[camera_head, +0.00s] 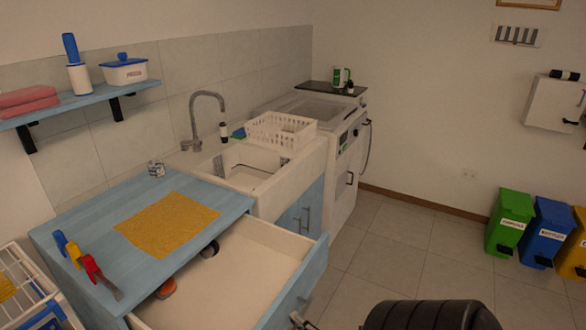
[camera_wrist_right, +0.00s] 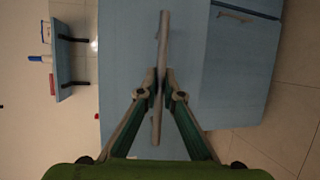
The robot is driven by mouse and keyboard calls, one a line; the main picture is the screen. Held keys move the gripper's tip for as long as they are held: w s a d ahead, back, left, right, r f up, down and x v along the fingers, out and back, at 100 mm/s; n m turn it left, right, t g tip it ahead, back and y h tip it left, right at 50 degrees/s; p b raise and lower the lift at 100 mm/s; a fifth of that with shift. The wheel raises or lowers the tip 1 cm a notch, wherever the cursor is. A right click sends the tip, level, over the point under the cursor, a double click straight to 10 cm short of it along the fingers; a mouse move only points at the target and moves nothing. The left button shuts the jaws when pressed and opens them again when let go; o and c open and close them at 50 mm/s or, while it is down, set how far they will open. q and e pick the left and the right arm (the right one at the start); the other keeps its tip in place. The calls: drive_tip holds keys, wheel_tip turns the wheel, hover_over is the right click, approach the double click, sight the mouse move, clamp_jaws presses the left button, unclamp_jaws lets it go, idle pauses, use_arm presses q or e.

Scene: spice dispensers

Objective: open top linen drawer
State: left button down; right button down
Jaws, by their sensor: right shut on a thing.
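The top drawer (camera_head: 250,262) of the light blue cabinet (camera_head: 85,215) is pulled well out, and its pale inside shows. A dark round item (camera_head: 210,249) and an orange-red item (camera_head: 165,288) lie in it near the cabinet. My right gripper (camera_head: 301,321) is at the drawer's blue front, mostly cut off by the lower edge. In the right wrist view, the gripper (camera_wrist_right: 160,86) is shut on the grey bar handle (camera_wrist_right: 163,40), with a finger on each side of it. My left gripper is not in view.
A sink (camera_head: 252,170) and a white machine (camera_head: 346,165) stand beyond. Green (camera_head: 509,222), blue and yellow bins stand at the right.

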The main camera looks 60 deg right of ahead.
drive_tip(key=shift+d, duration=0.1)
drive_tip(key=c, duration=2.2)
unclamp_jaws()
drive_tip(key=shift+o, duration=0.2)
drive_tip(key=v, duration=1.2)
drive_tip(key=a+f+m+g+y, duration=0.1)
drive_tip(key=a+f+m+g, duration=0.3)
drive_tip(key=f, duration=0.6)
drive_tip(key=s+a+f+m+g+y, duration=0.1)
drive_tip(key=a+f+m+y, duration=0.1)
drive_tip(key=a+f, duration=0.65)
drive_tip(key=a+f+m+g+y, duration=0.1)
drive_tip(key=a+f+m+g, duration=0.25)
drive_tip(key=f, duration=0.85)
drive_tip(key=s+a+f+m+g+y, duration=0.1)
drive_tip(key=s+f+g, duration=0.4)
drive_tip(key=s+f, duration=0.5)
drive_tip(key=s+a+m, duration=0.1)
drive_tip(key=s+m, duration=0.1)
drive_tip(key=s, duration=0.1)
drive_tip(key=shift+a+f+g, duration=0.15)
drive_tip(key=shift+f+g, duration=0.15)
drive_tip(key=shift+g, duration=0.05)
